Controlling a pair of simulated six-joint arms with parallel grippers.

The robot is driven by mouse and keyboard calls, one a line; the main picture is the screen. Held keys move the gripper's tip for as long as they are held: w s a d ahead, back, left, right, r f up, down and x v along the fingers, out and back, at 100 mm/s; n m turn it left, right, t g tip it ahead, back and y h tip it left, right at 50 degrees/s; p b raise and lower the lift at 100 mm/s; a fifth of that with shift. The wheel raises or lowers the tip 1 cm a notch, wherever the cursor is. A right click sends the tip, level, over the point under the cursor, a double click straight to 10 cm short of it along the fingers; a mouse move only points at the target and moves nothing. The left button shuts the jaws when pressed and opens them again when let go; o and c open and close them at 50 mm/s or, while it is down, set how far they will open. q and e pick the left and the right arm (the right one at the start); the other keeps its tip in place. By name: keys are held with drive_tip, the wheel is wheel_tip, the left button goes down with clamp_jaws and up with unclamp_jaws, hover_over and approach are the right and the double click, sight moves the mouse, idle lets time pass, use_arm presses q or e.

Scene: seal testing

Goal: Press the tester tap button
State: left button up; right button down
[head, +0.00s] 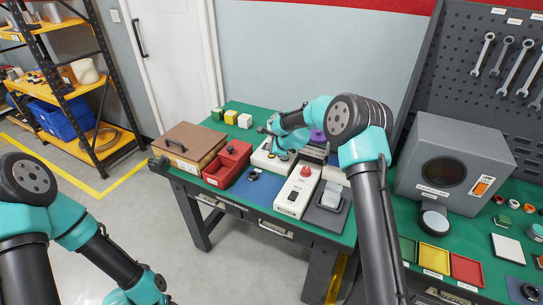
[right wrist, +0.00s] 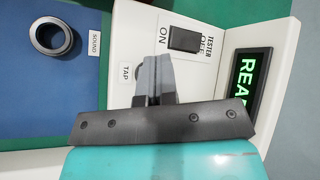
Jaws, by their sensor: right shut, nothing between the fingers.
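The tester (head: 262,160) is a cream box on the green bench, partly hidden by my right arm in the head view. In the right wrist view its panel (right wrist: 122,30) shows a black TESTER switch (right wrist: 184,39), a lit green display (right wrist: 247,82) reading "REA", the rest cut off, and a TAP label (right wrist: 126,72). The tap button beside that label is mostly hidden by my fingers. My right gripper (right wrist: 157,75) is shut and empty, its tips over the panel close to the TAP label. I cannot tell whether they touch the button. My left arm's fingers are out of frame.
A red box (head: 229,163) and a brown case (head: 188,147) stand left of the tester. A white box with a red knob (head: 297,190) and a dark-based device (head: 327,208) stand to its right. A dark ring (right wrist: 54,38) lies on the blue mat by a SOUND label.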

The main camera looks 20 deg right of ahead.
drive_tip(key=shift+f, duration=0.1)
idle(0.7)
drive_tip(key=shift+f, duration=0.3)
drive_tip(key=shift+f, duration=0.4)
idle(1.0)
drive_tip(key=shift+r, duration=0.85)
drive_tip(key=shift+r, duration=2.5)
